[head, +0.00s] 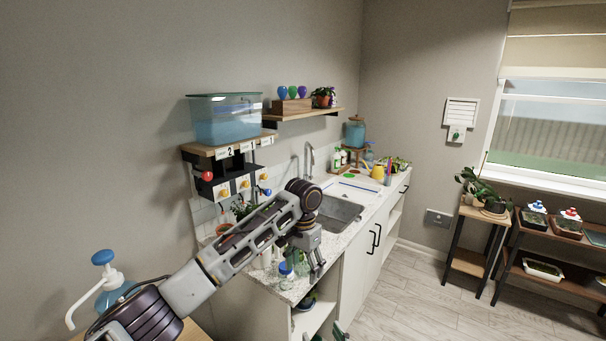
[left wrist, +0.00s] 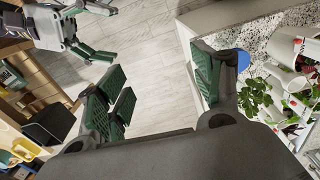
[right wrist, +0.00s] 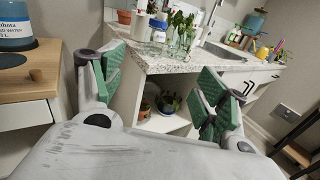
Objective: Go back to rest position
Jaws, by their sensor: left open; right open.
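My left gripper (head: 316,262) hangs at the near end of the sink counter, pointing down beside its front edge. In the left wrist view its green-padded fingers (left wrist: 158,88) are spread with nothing between them. In the right wrist view my right gripper (right wrist: 160,88) is also spread and empty, facing the counter's near corner with its open shelf. The right gripper (left wrist: 92,28) also shows at the upper left of the left wrist view, apart from the left one. Only a fingertip of it shows at the bottom of the head view.
The counter (head: 373,215) holds a sink (head: 338,212), and bottles, jars and plants stand at its near end. A water tank (head: 226,118) sits on a wall shelf. A blue-topped pump bottle (head: 108,285) stands at lower left. Plant stands (head: 470,262) are right; the floor (head: 430,305) between is clear.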

